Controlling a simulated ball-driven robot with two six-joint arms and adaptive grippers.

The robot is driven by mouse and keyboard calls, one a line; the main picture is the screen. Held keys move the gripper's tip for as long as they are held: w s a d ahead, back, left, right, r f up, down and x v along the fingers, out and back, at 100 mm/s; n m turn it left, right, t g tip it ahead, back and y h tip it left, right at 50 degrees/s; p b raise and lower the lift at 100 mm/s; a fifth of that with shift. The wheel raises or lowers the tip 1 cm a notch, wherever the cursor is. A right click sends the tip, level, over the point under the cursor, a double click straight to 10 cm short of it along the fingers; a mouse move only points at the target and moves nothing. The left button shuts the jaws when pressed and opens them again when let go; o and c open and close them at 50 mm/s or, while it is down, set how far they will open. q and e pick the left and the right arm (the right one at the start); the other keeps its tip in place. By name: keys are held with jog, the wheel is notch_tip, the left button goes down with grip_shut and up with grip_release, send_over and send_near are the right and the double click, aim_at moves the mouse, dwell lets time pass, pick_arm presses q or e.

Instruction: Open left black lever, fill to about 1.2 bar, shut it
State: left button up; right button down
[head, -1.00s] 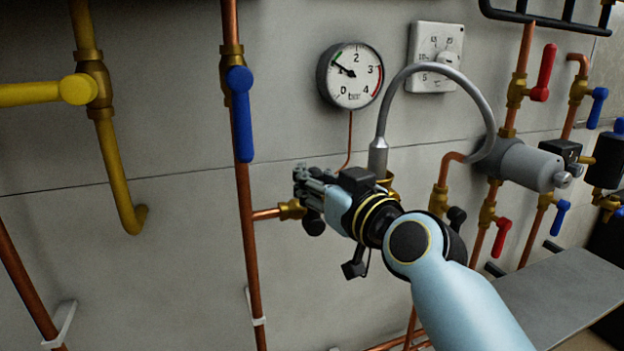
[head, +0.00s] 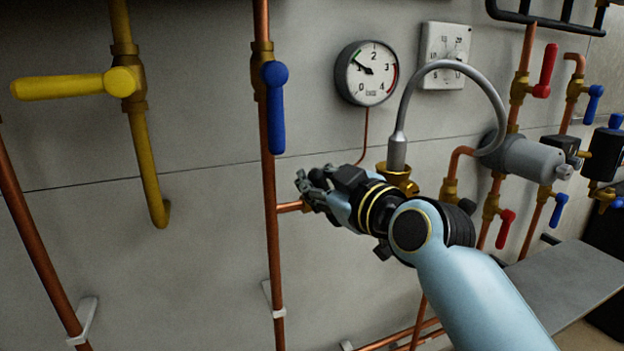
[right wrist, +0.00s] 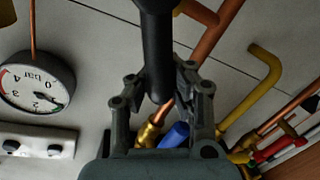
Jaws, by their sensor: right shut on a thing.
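My right gripper (head: 312,190) is at the brass valve on the short copper branch left of the grey hose. In the right wrist view the black lever (right wrist: 157,55) runs between the fingers of my right gripper (right wrist: 160,85), which is shut on it. In the head view the gripper hides this lever and most of its valve, so its exact angle cannot be told. The pressure gauge (head: 367,73) hangs above; its needle points up and left, at roughly 1 bar. It also shows upside down in the wrist view (right wrist: 37,84). My left gripper is not in view.
A blue lever (head: 274,105) hangs on the vertical pipe and a yellow lever (head: 75,84) lies left of it. The grey hose (head: 450,66) arches above my right arm.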

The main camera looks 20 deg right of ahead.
jog(key=shift+s+a+f, duration=0.1)
jog(key=shift+f, duration=0.3)
jog(key=c, duration=1.7)
grip_release()
jog(key=shift+c, duration=0.2)
jog(key=o, duration=0.4)
jog(key=shift+s+r, duration=0.25)
jog(key=shift+o, duration=1.1)
jog(key=shift+w, duration=0.15)
jog(key=shift+r, duration=0.1)
jog(key=v, duration=1.2)
